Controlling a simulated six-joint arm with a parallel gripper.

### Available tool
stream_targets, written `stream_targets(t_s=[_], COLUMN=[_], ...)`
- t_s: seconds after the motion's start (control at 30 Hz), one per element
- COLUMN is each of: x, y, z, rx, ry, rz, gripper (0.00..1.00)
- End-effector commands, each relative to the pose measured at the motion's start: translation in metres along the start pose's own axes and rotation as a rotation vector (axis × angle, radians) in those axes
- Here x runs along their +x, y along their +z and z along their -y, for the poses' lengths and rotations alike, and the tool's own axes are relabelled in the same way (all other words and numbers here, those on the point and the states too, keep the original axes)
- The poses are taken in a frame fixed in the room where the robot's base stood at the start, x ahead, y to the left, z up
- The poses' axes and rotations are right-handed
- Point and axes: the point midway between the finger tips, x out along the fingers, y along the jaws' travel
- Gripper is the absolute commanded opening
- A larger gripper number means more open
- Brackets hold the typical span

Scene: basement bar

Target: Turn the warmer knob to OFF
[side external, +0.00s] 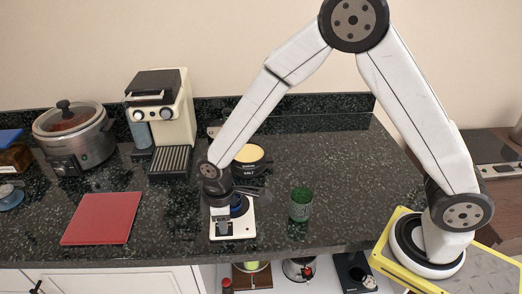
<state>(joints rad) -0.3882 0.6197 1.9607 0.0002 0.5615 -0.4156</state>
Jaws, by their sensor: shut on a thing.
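A small white appliance, which looks like the warmer (245,229), stands near the front edge of the dark counter. My gripper (223,226) points down over its front left part, with the fingers shut at the warmer's knob. The knob itself is hidden by the fingers, so its setting and the OFF mark cannot be read. A dark, partly blue part shows on the warmer behind the gripper.
A red board (102,219), an espresso machine (175,110) and a slow cooker (83,146) are left. Counter at right is clear.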

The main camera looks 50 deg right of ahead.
Motion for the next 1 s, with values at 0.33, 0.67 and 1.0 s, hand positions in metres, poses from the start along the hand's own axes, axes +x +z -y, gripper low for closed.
stream_targets(t_s=[0.33, 0.67, 1.0], x=[-0.001, -0.001, -0.020], y=[-0.001, 0.000, -0.001], z=[0.000, 0.000, 0.000], rx=[0.000, 0.001, 0.001], ry=[0.001, 0.001, 0.001], rz=[-0.002, -0.001, -0.003], gripper=[0.64, 0.64, 0.64])
